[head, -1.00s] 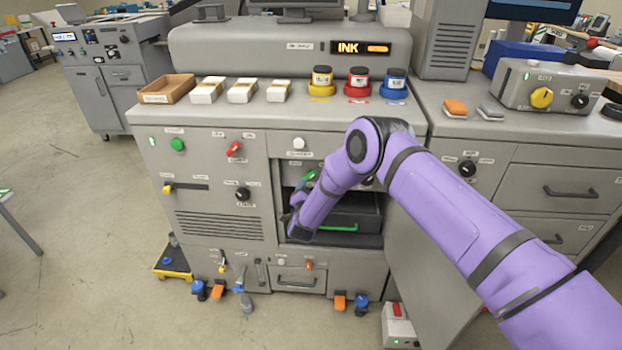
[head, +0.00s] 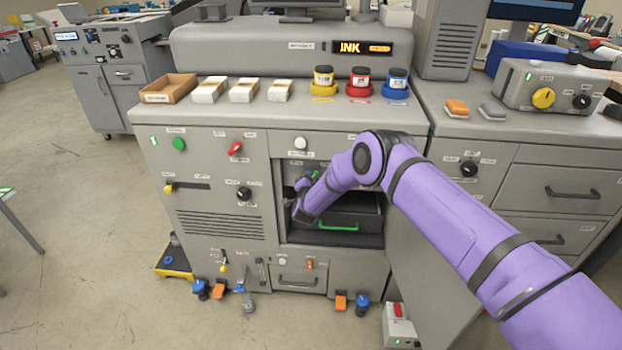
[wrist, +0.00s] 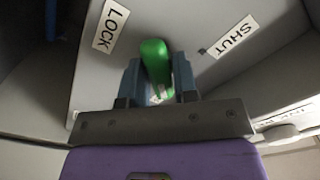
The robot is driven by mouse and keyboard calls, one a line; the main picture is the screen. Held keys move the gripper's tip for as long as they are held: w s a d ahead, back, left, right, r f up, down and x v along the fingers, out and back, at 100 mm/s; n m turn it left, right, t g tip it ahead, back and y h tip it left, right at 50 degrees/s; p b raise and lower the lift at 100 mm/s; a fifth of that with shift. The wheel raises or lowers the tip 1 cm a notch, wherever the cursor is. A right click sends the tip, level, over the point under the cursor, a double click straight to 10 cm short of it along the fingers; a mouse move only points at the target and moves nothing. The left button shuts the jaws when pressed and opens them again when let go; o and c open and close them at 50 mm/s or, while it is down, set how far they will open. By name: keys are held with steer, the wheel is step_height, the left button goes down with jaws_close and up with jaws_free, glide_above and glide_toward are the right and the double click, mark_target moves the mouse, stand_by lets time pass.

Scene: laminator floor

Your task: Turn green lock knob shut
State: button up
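The green lock knob (wrist: 155,62) is a bar-shaped handle on a grey panel in the wrist view. It leans a little to the left at its top, between a LOCK label (wrist: 111,27) on the left and a SHUT label (wrist: 233,36) on the right. My gripper (wrist: 157,80) has one blue-grey finger on each side of the knob, both seeming to touch it. In the head view my gripper is inside the press's dark opening, mostly hidden behind my wrist; a bit of the green knob (head: 314,173) shows at the opening's upper left.
A dark drawer with a bright green handle (head: 338,227) sits low in the same opening. The opening's side walls and upper edge are close around my arm. A white knob (head: 300,143) is above it, and a red knob (head: 235,148) and black knob (head: 243,193) are left.

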steer(key=shift+c, duration=1.1)
steer(key=shift+n, duration=0.3)
steer(key=n, duration=0.8)
steer(key=shift+a, duration=0.1)
steer(key=n, duration=0.4)
steer(key=shift+n, duration=2.7)
steer(key=shift+f, duration=0.1)
